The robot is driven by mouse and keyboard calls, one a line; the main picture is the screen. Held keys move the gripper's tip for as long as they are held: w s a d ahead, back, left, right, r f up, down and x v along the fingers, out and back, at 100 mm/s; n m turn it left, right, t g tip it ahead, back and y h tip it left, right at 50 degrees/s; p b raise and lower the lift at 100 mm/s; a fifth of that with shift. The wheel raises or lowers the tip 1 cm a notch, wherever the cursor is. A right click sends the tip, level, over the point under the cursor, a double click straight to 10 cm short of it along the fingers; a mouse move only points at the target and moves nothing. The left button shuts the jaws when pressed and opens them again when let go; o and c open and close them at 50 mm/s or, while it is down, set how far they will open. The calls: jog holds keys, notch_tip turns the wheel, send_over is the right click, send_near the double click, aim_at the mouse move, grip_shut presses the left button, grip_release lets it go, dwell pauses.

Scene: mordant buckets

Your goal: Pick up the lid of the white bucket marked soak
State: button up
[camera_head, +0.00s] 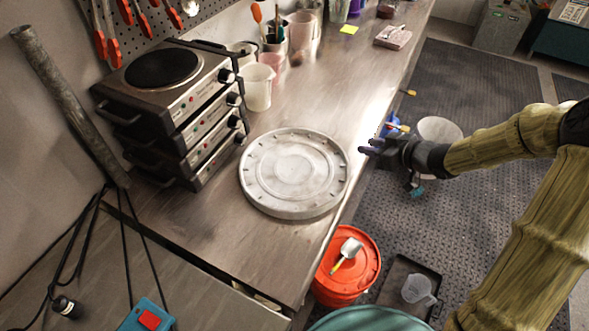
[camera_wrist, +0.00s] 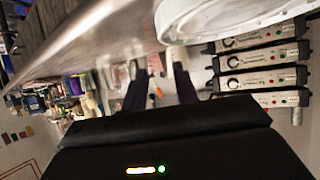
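A round, white-grey lid (camera_head: 295,172) with notches around its rim lies flat on the steel counter (camera_head: 215,235). No soak marking is readable on it. My gripper (camera_head: 367,145) is just right of the lid, at the counter's edge, and does not touch it. In the wrist view, my gripper's (camera_wrist: 161,88) two dark fingers stand apart with nothing between them; the lid (camera_wrist: 230,18) shows at the top right. A white bucket (camera_head: 440,129) stands on the floor behind my gripper, partly hidden; whether it is marked soak cannot be told.
Stacked hotplates (camera_head: 175,105) stand left of the lid. Cups and a pale beaker (camera_head: 257,88) are behind it. An orange-lidded bucket (camera_head: 347,270) with a scoop on top is below the counter edge. A dark tray (camera_head: 408,280) holds a clear jug. Dark mats cover the floor.

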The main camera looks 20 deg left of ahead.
jog(key=x, duration=0.7)
jog(key=shift+w+a+f, duration=0.15)
jog(key=shift+w+a, duration=0.05)
jog(key=shift+a, duration=0.1)
jog(key=x, duration=0.5)
jog(key=shift+f, duration=0.25)
jog(key=shift+c, duration=0.4)
